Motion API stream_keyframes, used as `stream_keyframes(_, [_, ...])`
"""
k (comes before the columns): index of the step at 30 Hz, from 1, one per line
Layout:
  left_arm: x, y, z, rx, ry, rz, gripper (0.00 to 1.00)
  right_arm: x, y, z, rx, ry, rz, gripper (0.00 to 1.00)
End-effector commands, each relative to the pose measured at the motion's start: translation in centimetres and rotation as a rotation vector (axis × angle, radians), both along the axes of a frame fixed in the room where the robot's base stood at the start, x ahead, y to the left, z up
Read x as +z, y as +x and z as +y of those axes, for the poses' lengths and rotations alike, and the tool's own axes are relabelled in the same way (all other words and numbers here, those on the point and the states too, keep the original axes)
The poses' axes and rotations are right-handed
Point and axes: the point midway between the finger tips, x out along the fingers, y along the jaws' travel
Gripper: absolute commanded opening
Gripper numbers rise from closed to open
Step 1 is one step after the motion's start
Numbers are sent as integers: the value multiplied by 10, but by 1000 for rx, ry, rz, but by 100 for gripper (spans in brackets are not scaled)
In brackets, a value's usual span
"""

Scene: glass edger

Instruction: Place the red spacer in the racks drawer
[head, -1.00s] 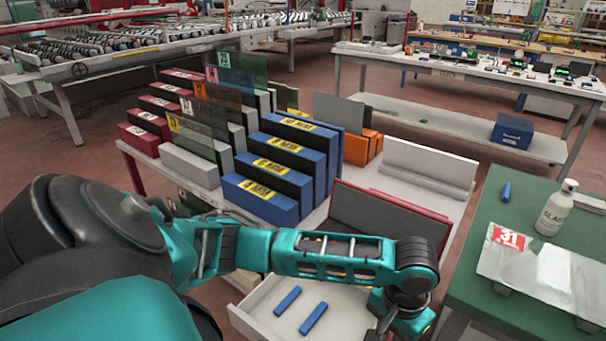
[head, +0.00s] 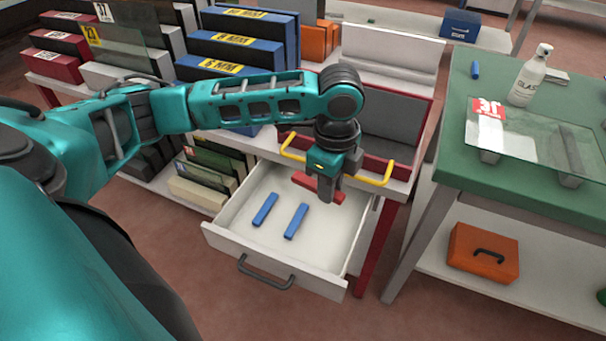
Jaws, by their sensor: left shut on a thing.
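The red spacer (head: 304,180) is a small red bar. My left gripper (head: 326,195) points down and is shut on it, over the back right part of the open drawer. The gripper hides the middle of the spacer. I cannot tell whether the spacer touches the drawer floor. The racks drawer (head: 222,237) is white, pulled out under the rack table, with a dark handle on its front. Two blue spacers, one on the left (head: 265,209) and one on the right (head: 296,221), lie apart on its floor. My right gripper is not in view.
Racks with blue blocks (head: 230,48) and a red-framed grey rack (head: 392,130) stand behind the drawer. A green table (head: 470,165) at right holds a spray bottle (head: 527,78), a glass sheet and another blue spacer (head: 475,70). An orange case (head: 483,252) sits on its lower shelf.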

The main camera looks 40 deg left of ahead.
Motion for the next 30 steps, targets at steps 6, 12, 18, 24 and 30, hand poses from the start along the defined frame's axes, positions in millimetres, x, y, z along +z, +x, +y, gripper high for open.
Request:
stream_keyframes(6, [-8,4,11,-407,1,1,0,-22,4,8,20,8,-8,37])
stream_keyframes(12, [-6,4,15,-598,-1,5,0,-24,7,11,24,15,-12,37])
stream_keyframes(18, [-35,3,15,-634,-2,10,0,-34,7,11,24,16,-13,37])
stream_keyframes(24, [-90,3,15,-631,-2,10,0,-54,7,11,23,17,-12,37])
stream_keyframes(30, [-134,4,15,-630,-1,8,0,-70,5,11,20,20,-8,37])
